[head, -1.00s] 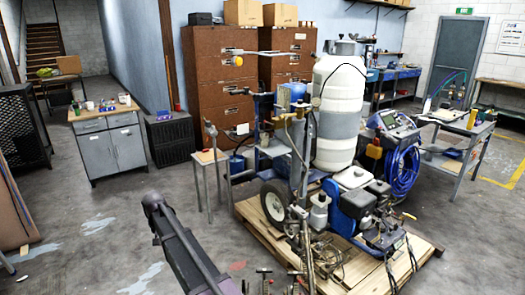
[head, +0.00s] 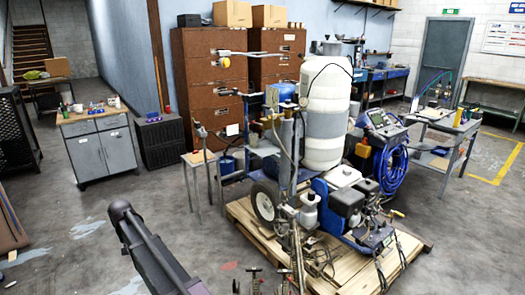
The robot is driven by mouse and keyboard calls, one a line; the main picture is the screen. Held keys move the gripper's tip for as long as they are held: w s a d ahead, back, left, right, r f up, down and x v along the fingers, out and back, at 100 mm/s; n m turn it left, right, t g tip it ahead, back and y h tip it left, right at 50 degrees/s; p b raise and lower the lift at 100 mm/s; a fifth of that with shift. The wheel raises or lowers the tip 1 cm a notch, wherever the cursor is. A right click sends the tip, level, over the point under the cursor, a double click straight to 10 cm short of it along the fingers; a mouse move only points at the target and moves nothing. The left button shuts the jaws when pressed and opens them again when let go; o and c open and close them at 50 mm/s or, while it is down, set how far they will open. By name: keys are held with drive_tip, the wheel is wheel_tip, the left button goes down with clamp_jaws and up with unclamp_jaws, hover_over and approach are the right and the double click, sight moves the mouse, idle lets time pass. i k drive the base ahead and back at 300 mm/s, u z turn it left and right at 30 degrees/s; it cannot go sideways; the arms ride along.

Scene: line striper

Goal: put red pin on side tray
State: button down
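I cannot make out a red pin for certain. A small upright red object (head: 168,108) shows by the dark cabinet at the back left, too small to identify. No side tray can be told for certain either; a small wooden-topped stand (head: 199,157) stands left of the line striper, with a grey upright part at its back edge. The line striper (head: 325,115), with its white tank, blue frame and engine, rests on a wooden pallet. Part of my dark arm reaches up from the bottom left; my gripper is not in view.
A grey cabinet with a wooden top (head: 98,120) holds small items at the left. A grey cart (head: 448,127) stands right of the striper. The pallet (head: 405,250) sticks out low at the front.

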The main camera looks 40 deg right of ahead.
sight(264, 146)
drive_tip(key=i, duration=3.65)
drive_tip(key=z, duration=0.35)
